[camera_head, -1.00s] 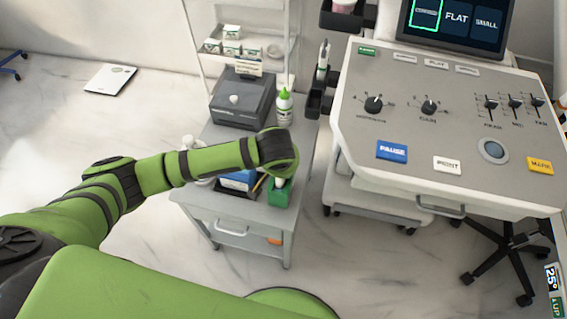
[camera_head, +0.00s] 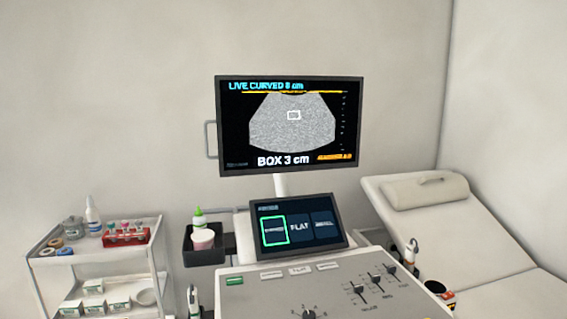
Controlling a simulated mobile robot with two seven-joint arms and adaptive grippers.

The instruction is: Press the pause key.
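The ultrasound console (camera_head: 262,296) stands at the bottom middle, and only the far part of its panel shows. The pause key is out of view below the frame. The large monitor (camera_head: 290,165) above reads "LIVE CURVED 8 cm" and "BOX 3 cm" over a grey scan with a small white box. The touch screen (camera_head: 296,227) below it shows three tiles, the left one outlined in green. Neither of my grippers is in view.
A white cart (camera_head: 104,262) with bottles, tape rolls and a red tube rack (camera_head: 126,237) stands at the left. An examination couch (camera_head: 455,245) stands at the right.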

